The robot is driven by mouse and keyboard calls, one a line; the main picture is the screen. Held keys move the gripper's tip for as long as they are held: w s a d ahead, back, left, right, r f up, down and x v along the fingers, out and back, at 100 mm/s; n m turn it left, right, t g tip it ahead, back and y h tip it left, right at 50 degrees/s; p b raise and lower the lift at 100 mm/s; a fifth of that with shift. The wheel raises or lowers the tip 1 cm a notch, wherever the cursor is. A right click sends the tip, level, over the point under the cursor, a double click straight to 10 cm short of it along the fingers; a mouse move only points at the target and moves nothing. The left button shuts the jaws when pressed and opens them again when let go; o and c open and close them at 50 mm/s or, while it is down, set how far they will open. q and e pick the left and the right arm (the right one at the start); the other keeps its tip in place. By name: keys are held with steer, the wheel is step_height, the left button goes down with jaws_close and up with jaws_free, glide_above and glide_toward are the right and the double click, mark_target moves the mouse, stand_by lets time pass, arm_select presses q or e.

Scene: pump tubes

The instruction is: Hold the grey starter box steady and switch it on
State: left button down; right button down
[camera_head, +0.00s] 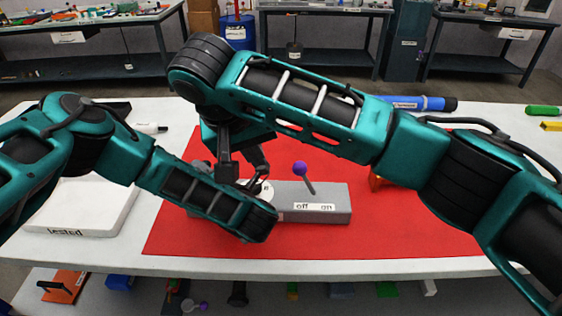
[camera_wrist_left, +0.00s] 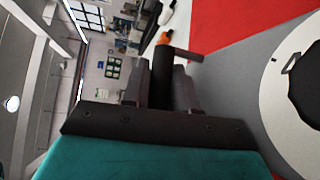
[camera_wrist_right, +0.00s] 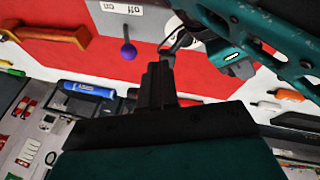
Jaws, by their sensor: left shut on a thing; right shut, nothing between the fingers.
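The grey starter box (camera_head: 335,205) lies on the red mat, with an "off on" label on its front. Its lever with a purple knob (camera_head: 300,168) leans left, toward "off". The knob also shows in the right wrist view (camera_wrist_right: 128,52). My right gripper (camera_head: 257,160) is shut and empty, left of the knob and apart from it; it also shows in the right wrist view (camera_wrist_right: 160,70). My left gripper (camera_wrist_left: 172,75) is shut on a black bar-like part (camera_wrist_left: 162,72) beside the box's white dial (camera_wrist_left: 278,85). My forearm hides this grip in the head view.
The red mat (camera_head: 400,235) covers the middle of the white table. A white "tested" tray (camera_head: 75,228) stands at left. A blue tube (camera_head: 430,103) lies at the back right. An orange object (camera_wrist_right: 50,38) is beside the box. My right arm crosses above the box.

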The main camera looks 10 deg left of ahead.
steer(key=shift+w+d+r+m+t+h, duration=0.15)
steer(key=shift+r+m+t+h, duration=0.15)
steer(key=shift+r+m+h, duration=0.2)
steer(key=shift+w+d+r+m+t+h, duration=0.15)
steer(key=shift+r+m+t+h, duration=0.15)
steer(key=shift+r+m+h, duration=0.15)
glide_toward(305, 180)
steer(key=w+f, duration=0.1)
steer(key=w+a+f, duration=0.1)
steer(key=w+f, duration=0.1)
steer(key=shift+a, duration=0.3)
steer(key=shift+d+y, duration=0.15)
steer(key=shift+y, duration=0.3)
steer(key=shift+d+r+g+y, duration=0.1)
steer(key=shift+d+g+y, duration=0.15)
steer(key=shift+y, duration=0.25)
